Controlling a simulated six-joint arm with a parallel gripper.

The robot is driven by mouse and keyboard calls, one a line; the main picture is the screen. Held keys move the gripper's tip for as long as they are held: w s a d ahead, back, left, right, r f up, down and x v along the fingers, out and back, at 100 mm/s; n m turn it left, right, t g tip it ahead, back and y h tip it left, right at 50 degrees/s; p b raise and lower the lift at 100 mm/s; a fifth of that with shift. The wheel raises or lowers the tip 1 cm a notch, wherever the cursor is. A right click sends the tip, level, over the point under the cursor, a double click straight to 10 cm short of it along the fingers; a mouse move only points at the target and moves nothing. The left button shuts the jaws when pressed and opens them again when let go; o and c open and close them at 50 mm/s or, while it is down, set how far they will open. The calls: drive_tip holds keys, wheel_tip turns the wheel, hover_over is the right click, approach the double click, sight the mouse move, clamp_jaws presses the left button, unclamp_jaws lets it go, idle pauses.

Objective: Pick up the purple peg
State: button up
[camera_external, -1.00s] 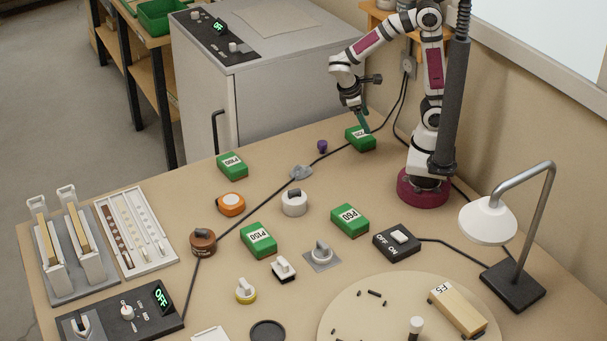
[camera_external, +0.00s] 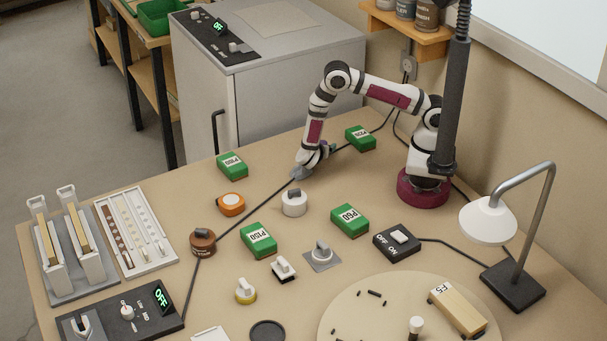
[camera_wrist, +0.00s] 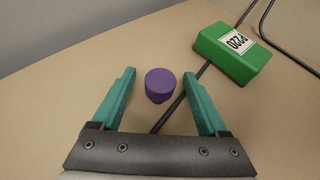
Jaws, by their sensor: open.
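The purple peg (camera_wrist: 160,84) stands on the bench top in the wrist view, with a round, wider top. My gripper (camera_wrist: 164,82) is open, with one teal finger on each side of the peg's place in the picture. The peg appears between the fingertips, and no contact with either finger shows. In the external view my gripper (camera_external: 328,150) is low over the back of the bench, and the peg is hidden behind my arm.
A green P220 block (camera_wrist: 233,53) lies right of the peg, also seen in the external view (camera_external: 360,138). A black cable (camera_wrist: 168,112) runs close beside the peg. Another green block (camera_external: 232,166) and a white knob (camera_external: 294,203) stand nearby.

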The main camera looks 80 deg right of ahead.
clamp_jaws()
idle(0.3)
